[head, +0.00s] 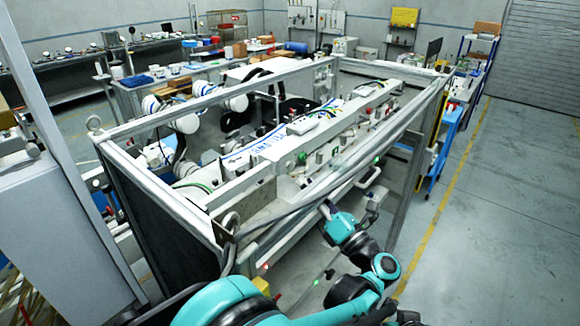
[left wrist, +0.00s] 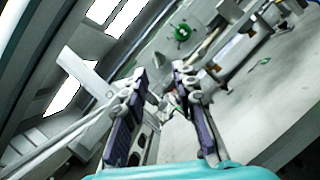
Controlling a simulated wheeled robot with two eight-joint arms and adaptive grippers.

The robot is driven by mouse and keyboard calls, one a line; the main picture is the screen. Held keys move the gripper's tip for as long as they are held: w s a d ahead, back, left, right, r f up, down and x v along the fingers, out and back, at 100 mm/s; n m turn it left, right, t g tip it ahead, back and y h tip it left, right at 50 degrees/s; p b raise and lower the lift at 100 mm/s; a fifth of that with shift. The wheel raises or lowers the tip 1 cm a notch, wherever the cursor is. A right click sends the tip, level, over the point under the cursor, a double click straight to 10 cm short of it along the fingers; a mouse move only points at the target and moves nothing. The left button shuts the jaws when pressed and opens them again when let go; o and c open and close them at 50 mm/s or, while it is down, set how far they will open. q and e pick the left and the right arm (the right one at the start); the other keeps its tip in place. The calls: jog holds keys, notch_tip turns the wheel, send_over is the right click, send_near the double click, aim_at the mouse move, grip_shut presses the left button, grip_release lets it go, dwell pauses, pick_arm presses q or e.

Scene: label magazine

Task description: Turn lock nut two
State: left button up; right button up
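My left gripper (head: 328,208) is in front of the near side of the framed machine (head: 290,150), at the end of my teal arm. In the left wrist view its two dark-padded fingers (left wrist: 160,84) stand apart with a gap between them, and I see nothing gripped. A green round knob-like part (left wrist: 182,32) lies beyond the fingertips on a pale surface, apart from them. I cannot tell which part is lock nut two. My right gripper is in neither view.
Metal frame bars and a dark side panel (head: 175,235) surround the machine. A pale handle (head: 368,176) sticks out at its near right. A blue cart (head: 447,135) stands to the right. The floor (head: 490,220) at the right is clear.

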aim_at(294, 168)
pick_arm(q)
jog(key=x, duration=0.5)
jog(key=shift+w+a+r, duration=0.2)
jog(key=shift+r, duration=0.15)
grip_shut()
